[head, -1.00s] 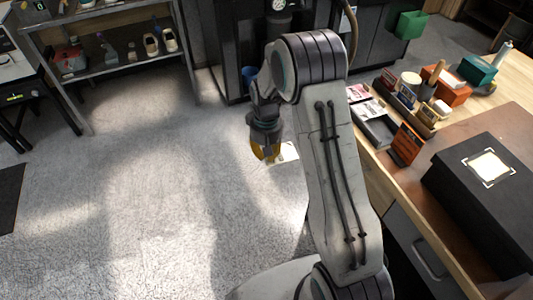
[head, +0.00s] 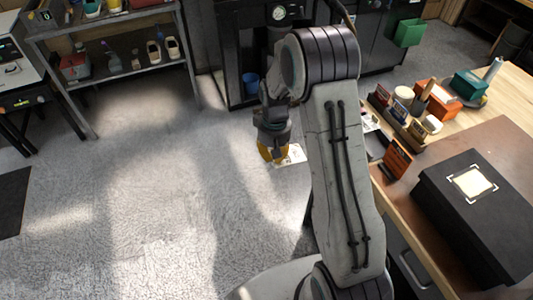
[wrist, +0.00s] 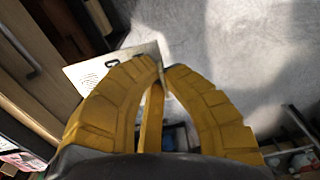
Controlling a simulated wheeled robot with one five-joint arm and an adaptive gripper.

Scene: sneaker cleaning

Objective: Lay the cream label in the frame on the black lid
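My gripper (head: 272,157) hangs over the floor to the left of the workbench. Its yellow fingers (wrist: 160,68) are shut on the cream label, a thin flat card with dark print (wrist: 90,76). The label also shows beside the fingertips in the head view (head: 294,154). The fingers hide part of it. The black lid (head: 455,196) tops a dark box on the bench at the right, well apart from my gripper. On the lid, white corner marks form a frame (head: 472,183) around a pale, bright square.
An orange card (head: 397,158) stands at the bench edge near the box. A caddy of small jars (head: 404,112), an orange box (head: 440,100) and a teal box (head: 470,84) stand farther back. The floor between is clear.

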